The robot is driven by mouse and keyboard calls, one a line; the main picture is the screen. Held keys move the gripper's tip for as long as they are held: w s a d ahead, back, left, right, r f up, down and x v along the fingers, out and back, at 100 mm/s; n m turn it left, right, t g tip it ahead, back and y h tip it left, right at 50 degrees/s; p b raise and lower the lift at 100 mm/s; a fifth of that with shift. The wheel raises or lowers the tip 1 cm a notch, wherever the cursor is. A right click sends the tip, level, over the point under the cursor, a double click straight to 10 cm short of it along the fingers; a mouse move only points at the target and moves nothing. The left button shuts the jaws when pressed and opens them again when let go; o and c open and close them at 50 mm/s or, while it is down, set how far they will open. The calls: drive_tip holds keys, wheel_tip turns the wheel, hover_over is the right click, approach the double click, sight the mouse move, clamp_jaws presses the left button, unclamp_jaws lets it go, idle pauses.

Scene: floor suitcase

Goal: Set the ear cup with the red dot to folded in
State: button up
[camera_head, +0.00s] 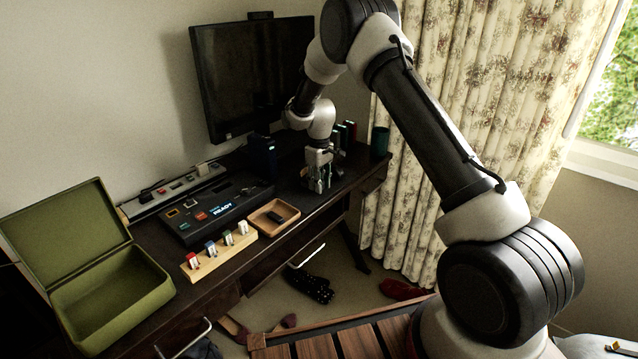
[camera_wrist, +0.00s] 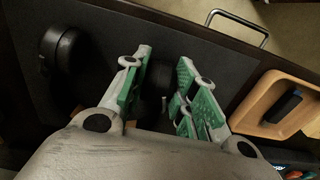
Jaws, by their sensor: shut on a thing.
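My gripper (camera_head: 319,182) is low over the far right part of the desk, pointing down. In the wrist view its green-padded fingers (camera_wrist: 166,80) stand on either side of a dark part, seemingly an ear cup (camera_wrist: 154,84), and are shut on it. That part is mostly hidden by the fingers and the gripper body. Another round black ear cup (camera_wrist: 65,50) lies to the left on the dark grey mat (camera_wrist: 205,62). No red dot shows on either one, so I cannot tell which cup bears it. In the head view the headphones are hidden behind my gripper.
A wooden tray (camera_head: 257,222) with a black item lies left of my gripper. A control panel (camera_head: 211,216), a rack of small coloured blocks (camera_head: 207,266) and an open green case (camera_head: 113,310) stand further left. A monitor (camera_head: 250,75) is behind; a dark cup (camera_head: 380,142) is right.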

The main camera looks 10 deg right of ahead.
sight(303, 171)
drive_tip(key=n, duration=0.2)
drive_tip(key=w+n, duration=0.1)
drive_tip(key=shift+d, duration=0.25)
drive_tip(key=n, duration=0.2)
drive_tip(key=w+n, duration=0.1)
drive_tip(key=shift+d+n, duration=0.1)
drive_tip(key=shift+n, duration=0.3)
drive_tip(key=n, duration=0.1)
drive_tip(key=w+n, duration=0.1)
drive_tip(key=n, duration=0.1)
drive_tip(key=shift+w+n, duration=0.15)
drive_tip(key=shift+n, duration=0.15)
drive_tip(key=shift+w+a+n, duration=0.2)
drive_tip(key=shift+w+n, duration=0.05)
drive_tip(key=shift+n, duration=0.6)
drive_tip(key=shift+w+a+n, duration=0.15)
drive_tip(key=shift+w+n, duration=0.1)
drive_tip(key=shift+n, duration=0.6)
drive_tip(key=o, duration=1)
drive_tip(key=shift+r, duration=0.1)
